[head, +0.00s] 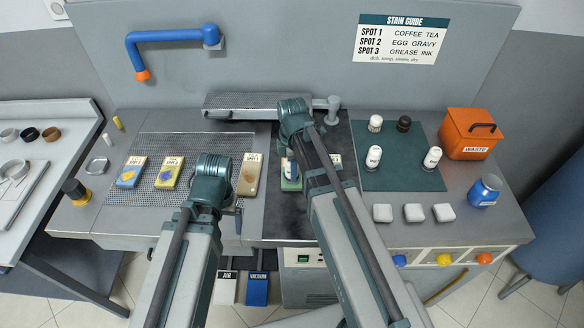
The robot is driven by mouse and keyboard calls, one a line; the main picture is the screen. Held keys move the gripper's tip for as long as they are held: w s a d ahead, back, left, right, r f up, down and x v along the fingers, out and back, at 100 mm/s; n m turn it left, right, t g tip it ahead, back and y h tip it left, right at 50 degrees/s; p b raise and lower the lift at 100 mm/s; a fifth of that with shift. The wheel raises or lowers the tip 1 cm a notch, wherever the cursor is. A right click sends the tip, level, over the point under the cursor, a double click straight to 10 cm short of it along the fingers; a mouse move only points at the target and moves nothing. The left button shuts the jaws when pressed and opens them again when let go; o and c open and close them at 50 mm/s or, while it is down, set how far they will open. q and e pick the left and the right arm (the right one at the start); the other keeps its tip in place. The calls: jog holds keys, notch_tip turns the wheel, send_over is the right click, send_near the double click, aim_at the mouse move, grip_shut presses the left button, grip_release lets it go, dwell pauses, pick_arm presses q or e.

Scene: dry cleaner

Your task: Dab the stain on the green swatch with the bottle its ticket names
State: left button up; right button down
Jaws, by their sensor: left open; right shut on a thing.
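My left gripper (238,214) is open and empty near the tan swatch (250,175).
The stain guide (399,39) lists coffee tea, egg gravy, grease ink for spots 1 to 3. Two more stained swatches lie left on the mesh (190,150). White pads (413,213), a blue jar (485,191) and an orange waste bin (470,133) are at right.

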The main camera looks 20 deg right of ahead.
jog(key=shift+r+p, duration=3.5)
jog(key=shift+p, duration=0.05)
